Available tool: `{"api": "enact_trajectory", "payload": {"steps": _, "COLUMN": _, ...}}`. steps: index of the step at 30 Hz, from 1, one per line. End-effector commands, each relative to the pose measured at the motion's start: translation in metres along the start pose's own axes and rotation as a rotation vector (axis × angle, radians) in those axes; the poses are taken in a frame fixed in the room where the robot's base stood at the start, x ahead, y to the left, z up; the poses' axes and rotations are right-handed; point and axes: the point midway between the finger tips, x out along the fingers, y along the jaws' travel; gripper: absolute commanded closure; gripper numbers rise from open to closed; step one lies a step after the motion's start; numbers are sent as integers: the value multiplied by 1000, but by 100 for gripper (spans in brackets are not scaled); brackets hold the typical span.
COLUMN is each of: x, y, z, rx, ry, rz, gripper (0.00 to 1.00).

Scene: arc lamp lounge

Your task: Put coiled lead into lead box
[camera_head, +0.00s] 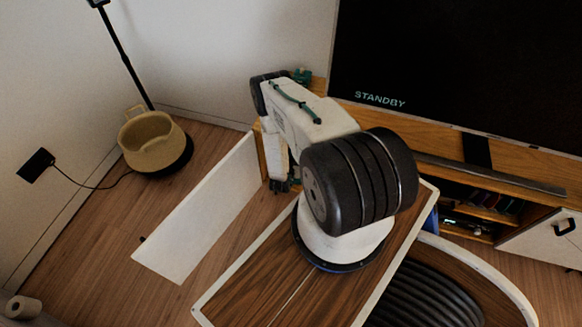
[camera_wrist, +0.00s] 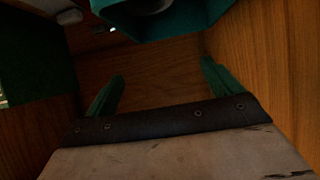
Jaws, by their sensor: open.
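My gripper (camera_wrist: 160,88) shows in the wrist view as two green fingers, apart, with nothing between them. It is inside or close against a wood-walled space. A teal hollow object (camera_wrist: 165,22) is at the top edge, just beyond the fingers, with a pale rounded shape partly visible in it. I cannot tell whether this is the lead box. A dark green surface (camera_wrist: 35,65) is at the left. I make out no coiled lead for certain.
The white door panel (camera_head: 205,215) stands open beside the wooden cabinet. A large screen (camera_head: 460,60) stands above it. An open shelf (camera_head: 485,215) is at the right. A tan basket (camera_head: 150,140) stands by the lamp pole at the left. The floor between is mostly clear.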

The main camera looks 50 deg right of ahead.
Motion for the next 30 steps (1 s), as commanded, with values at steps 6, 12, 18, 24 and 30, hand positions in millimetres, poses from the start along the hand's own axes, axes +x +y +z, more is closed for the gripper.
{"api": "enact_trajectory", "payload": {"steps": 6, "x": -43, "y": -1, "z": 0, "rx": -3, "ry": -1, "rz": -2, "gripper": 9}}
{"api": "enact_trajectory", "payload": {"steps": 12, "x": -59, "y": 0, "z": 0, "rx": -1, "ry": 1, "rz": -1, "gripper": 9}}
{"api": "enact_trajectory", "payload": {"steps": 18, "x": -61, "y": 0, "z": 0, "rx": 0, "ry": 1, "rz": 0, "gripper": 9}}
{"api": "enact_trajectory", "payload": {"steps": 24, "x": -61, "y": 0, "z": 3, "rx": -5, "ry": -14, "rz": 3, "gripper": 9}}
{"api": "enact_trajectory", "payload": {"steps": 30, "x": -71, "y": 10, "z": 46, "rx": -46, "ry": -221, "rz": 16, "gripper": 9}}
